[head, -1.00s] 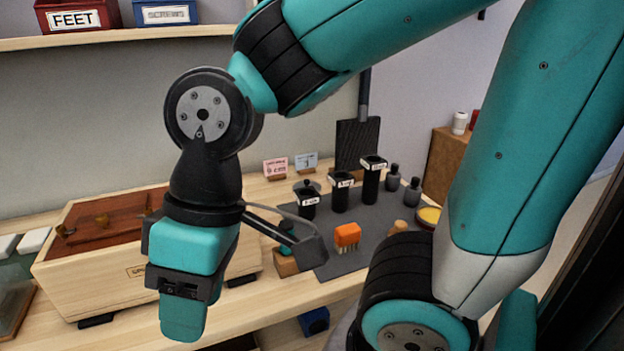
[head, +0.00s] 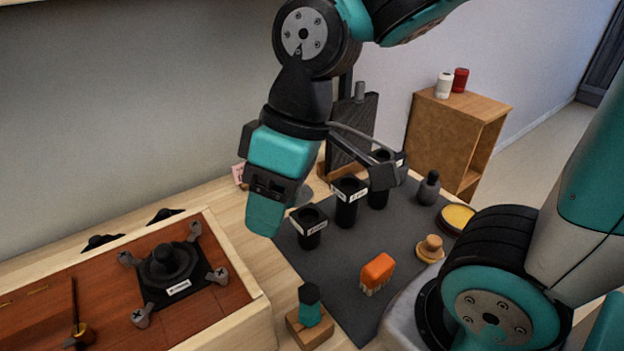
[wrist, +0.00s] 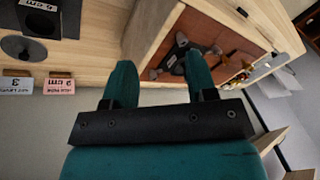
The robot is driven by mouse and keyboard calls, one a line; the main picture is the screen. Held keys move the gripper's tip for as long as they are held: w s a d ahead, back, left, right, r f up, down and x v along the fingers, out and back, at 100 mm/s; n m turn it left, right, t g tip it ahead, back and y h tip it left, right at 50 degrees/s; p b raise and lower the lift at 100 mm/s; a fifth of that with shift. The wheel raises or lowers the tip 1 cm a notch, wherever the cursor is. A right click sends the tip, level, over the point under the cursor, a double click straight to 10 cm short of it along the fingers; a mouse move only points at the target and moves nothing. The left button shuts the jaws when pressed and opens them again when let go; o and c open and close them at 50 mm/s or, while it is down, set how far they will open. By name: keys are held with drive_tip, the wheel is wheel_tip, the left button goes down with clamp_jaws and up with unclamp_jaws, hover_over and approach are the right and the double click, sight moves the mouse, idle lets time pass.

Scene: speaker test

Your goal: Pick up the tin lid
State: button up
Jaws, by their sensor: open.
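A flat grey disc with a dark middle, which I take to be the tin lid (wrist: 24,48), lies on the wooden bench at the left of the wrist view. In the head view the grey disc (head: 303,194) shows only partly, just right of my gripper and behind a black canister. I cannot be sure it is the lid. My gripper (head: 264,220) hangs above the bench between the wooden box and the canisters. In the wrist view my gripper (wrist: 160,82) is open, its two teal fingers apart with nothing between them.
A wooden box (head: 262,318) with a speaker driver (head: 165,262) inside stands at left. A dark mat (head: 335,285) holds black canisters (head: 308,234), an orange brush (head: 377,271) and a round yellow-filled tin (head: 457,217). An upright dark panel (head: 358,125) stands behind.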

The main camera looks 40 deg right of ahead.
drive_tip(key=w+d+n+h+p, duration=0.1)
drive_tip(key=w+d+p, duration=0.1)
drive_tip(key=w+d, duration=0.45)
drive_tip(key=w+d+n+p, duration=0.2)
drive_tip(key=w+d, duration=0.1)
drive_tip(key=w, duration=0.6)
drive_tip(key=w+d+f+n+h+p, duration=0.1)
drive_tip(key=w+d+f, duration=0.2)
drive_tip(key=w+d, duration=0.15)
drive_tip(key=w+d+f+n+h+p, duration=0.1)
drive_tip(key=w+d+f+n+p, duration=0.15)
drive_tip(key=d, duration=0.35)
drive_tip(key=shift+m+y, duration=0.3)
drive_tip(key=shift+m, duration=0.15)
drive_tip(key=f, duration=0.3)
drive_tip(key=w+f, duration=0.1)
drive_tip(key=f, duration=0.3)
drive_tip(key=a+f+p, duration=0.1)
drive_tip(key=f, duration=0.3)
drive_tip(key=shift+w, duration=0.25)
drive_tip(key=shift+w+a+f+p, duration=0.15)
drive_tip(key=shift+f+p, duration=0.15)
drive_tip(key=shift+f, duration=0.65)
drive_tip(key=shift+w+a+f+p, duration=0.15)
drive_tip(key=shift+f+p, duration=0.15)
drive_tip(key=shift+f, duration=0.65)
drive_tip(key=shift+a+f+p, duration=0.15)
drive_tip(key=shift+f+p, duration=0.15)
drive_tip(key=shift+f, duration=0.65)
clamp_jaws()
